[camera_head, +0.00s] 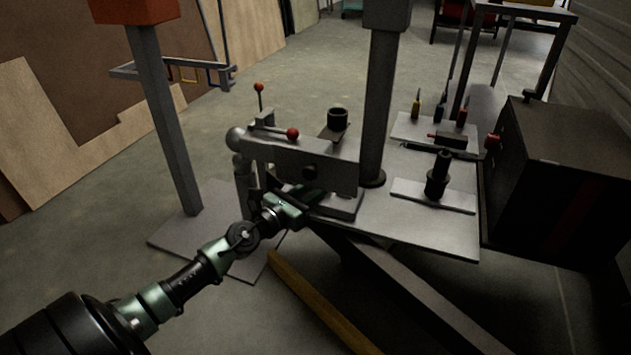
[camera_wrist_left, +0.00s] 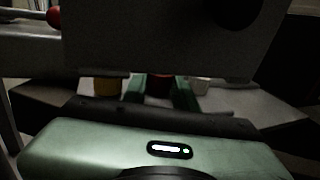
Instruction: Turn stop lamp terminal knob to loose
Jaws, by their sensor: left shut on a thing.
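My left gripper (camera_wrist_left: 160,92) reaches under the front of a grey block in the left wrist view. Its two green fingers are shut on a dark red knob (camera_wrist_left: 160,81), which shows only in part between them. A yellow knob (camera_wrist_left: 107,87) is just left of the fingers and a whitish one (camera_wrist_left: 200,85) just right. No label shows on the red knob, and its loose or tight setting cannot be read. In the head view my left gripper (camera_head: 285,204) is at the front of the grey vise-like fixture (camera_head: 300,165), which hides the knobs. My right gripper is not in view.
The fixture stands on a metal bench (camera_head: 425,225) with a grey post (camera_head: 382,110). A small plate with a black part (camera_head: 437,183) and a dark box (camera_head: 565,175) are to the right. A red-tipped lever (camera_head: 292,133) sticks out above the fixture.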

